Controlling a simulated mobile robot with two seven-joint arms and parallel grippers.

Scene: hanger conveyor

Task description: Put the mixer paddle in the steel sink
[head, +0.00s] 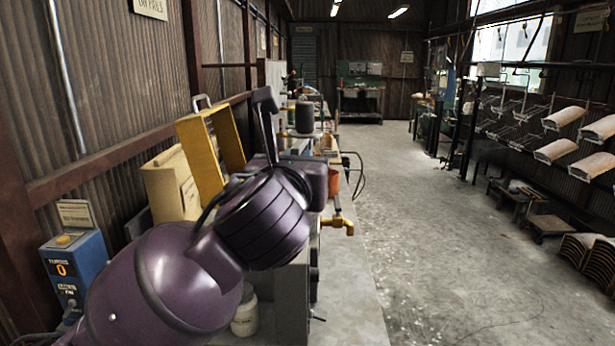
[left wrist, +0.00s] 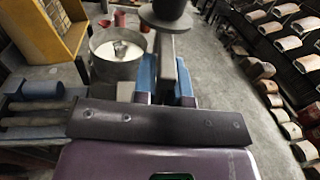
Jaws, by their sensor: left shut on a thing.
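My left gripper (left wrist: 166,88) has blue-padded fingers and is shut on a grey bar (left wrist: 167,62), which I take to be the mixer paddle. A dark flanged cylinder (left wrist: 165,15) shows at the bar's far end; I cannot tell whether they are joined. In the head view my purple left arm reaches over the bench and hides the fingers. A similar dark cylinder (head: 304,117) shows just beyond the hand. A round metal vessel with a pale inside (left wrist: 117,55) lies left of the fingers; I cannot tell whether it is the steel sink. My right gripper is out of view.
A yellow frame-like box (head: 201,150), a tan box (head: 170,185) and a blue coin-box-like unit (head: 77,270) stand at the left. A brass tap (head: 340,223) juts out at the bench's right side. Racks of pale curved pieces (head: 556,151) line the right; the middle floor is clear.

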